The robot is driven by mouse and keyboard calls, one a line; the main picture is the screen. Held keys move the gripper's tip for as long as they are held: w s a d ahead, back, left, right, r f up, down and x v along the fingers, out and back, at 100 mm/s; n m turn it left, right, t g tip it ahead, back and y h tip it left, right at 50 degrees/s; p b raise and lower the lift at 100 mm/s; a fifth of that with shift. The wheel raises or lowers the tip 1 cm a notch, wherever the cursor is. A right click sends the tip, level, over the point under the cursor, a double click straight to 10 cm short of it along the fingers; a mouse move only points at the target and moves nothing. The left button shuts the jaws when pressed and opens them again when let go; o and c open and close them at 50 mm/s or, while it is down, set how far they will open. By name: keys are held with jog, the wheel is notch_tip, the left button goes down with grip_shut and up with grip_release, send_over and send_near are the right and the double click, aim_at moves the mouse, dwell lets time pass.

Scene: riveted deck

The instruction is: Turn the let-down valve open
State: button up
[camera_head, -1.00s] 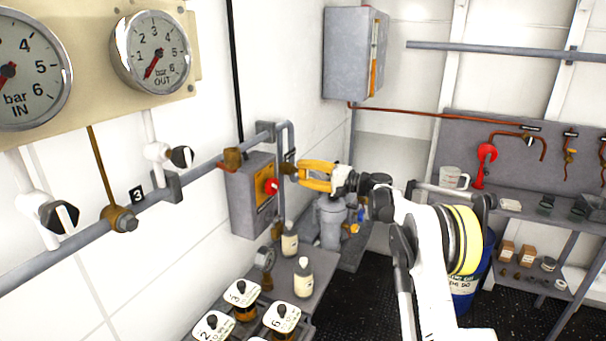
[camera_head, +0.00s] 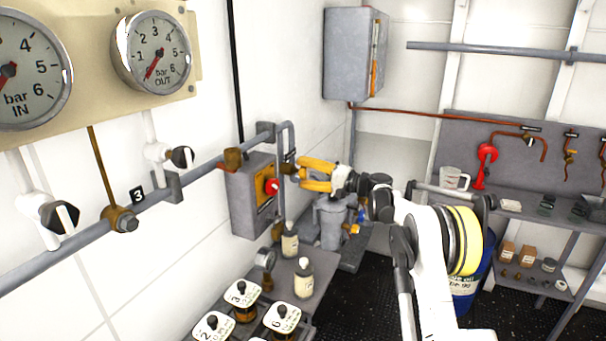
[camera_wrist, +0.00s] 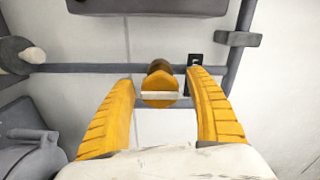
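A small brass valve (camera_wrist: 159,84) with a pale crossbar on its face sits on a grey pipe in the wrist view; I take it for the let-down valve. The crossbar lies nearly level in that view. My gripper (camera_wrist: 162,80) is open, with one yellow finger on each side of the valve and a visible gap on both sides. In the head view my gripper (camera_head: 303,176) points left at the wall pipe, its fingertips close to the brass valve (camera_head: 289,169), which is small and partly hidden there.
A grey box with a red knob (camera_head: 272,186) is just left of my fingertips. A black label plate (camera_wrist: 194,60) is beside the valve. Bottles (camera_head: 304,278) and a grey pump (camera_head: 331,222) stand below. Two pressure gauges (camera_head: 153,51) hang at upper left.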

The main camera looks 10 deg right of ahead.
jog(key=v, duration=1.2)
